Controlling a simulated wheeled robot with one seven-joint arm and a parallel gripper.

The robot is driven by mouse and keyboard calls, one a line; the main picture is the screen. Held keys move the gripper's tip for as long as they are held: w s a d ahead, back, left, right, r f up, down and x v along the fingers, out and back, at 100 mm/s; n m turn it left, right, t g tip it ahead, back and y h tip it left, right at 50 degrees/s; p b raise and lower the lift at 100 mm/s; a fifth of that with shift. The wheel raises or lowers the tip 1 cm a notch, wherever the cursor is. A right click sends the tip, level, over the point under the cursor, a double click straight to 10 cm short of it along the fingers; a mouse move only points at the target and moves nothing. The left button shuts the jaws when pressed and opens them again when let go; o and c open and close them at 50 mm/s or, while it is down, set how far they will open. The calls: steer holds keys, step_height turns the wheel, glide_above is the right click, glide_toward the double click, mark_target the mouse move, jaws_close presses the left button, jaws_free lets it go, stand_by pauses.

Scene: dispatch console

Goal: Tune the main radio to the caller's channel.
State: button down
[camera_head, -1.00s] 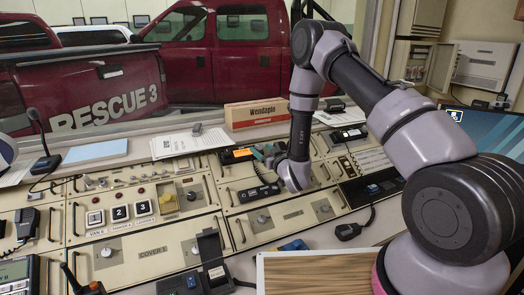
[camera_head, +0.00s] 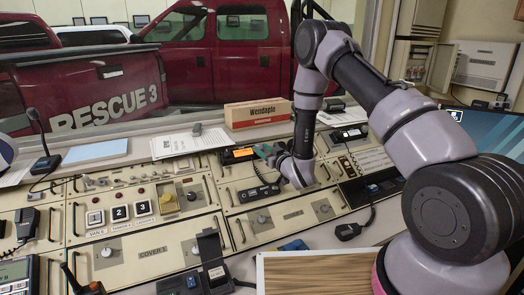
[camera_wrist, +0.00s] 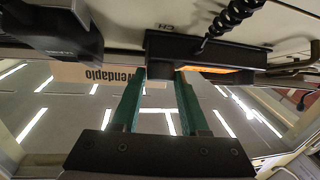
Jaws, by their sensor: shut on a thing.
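The main radio (camera_head: 240,154) is a dark box with a lit orange display, set at the back of the console behind my gripper. In the wrist view the radio (camera_wrist: 215,48) appears upside down, its orange display to the right of my fingers; I cannot read the channel. My gripper (camera_head: 267,153) is at the radio's right end. In the wrist view its green fingers (camera_wrist: 164,75) reach the radio's front face and are shut on a small part there, apparently the knob, which the fingers hide. A "CH" mark (camera_wrist: 167,26) shows beyond the radio.
A coiled-cord handset (camera_head: 262,192) lies on the panel in front of the radio. A "Wendaplo" box (camera_head: 257,114) stands behind it on the ledge. Papers (camera_head: 176,143) lie to the left.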

steer(key=n+g+y, duration=0.2)
steer(key=n, duration=0.1)
steer(key=n+g+y, duration=0.1)
steer(key=n, duration=0.1)
steer(key=shift+w+d+r, duration=0.1)
steer(key=shift+w+d, duration=0.15)
steer(key=shift+d, duration=0.1)
steer(key=shift+w+n+g+y, duration=0.1)
steer(key=shift+n+g+y, duration=0.8)
steer(key=shift+n+g, duration=0.6)
steer(key=shift+c, duration=2.1)
jaws_free()
steer(key=v, duration=1)
steer(key=shift+d+r, duration=0.15)
steer(key=shift+d, duration=0.2)
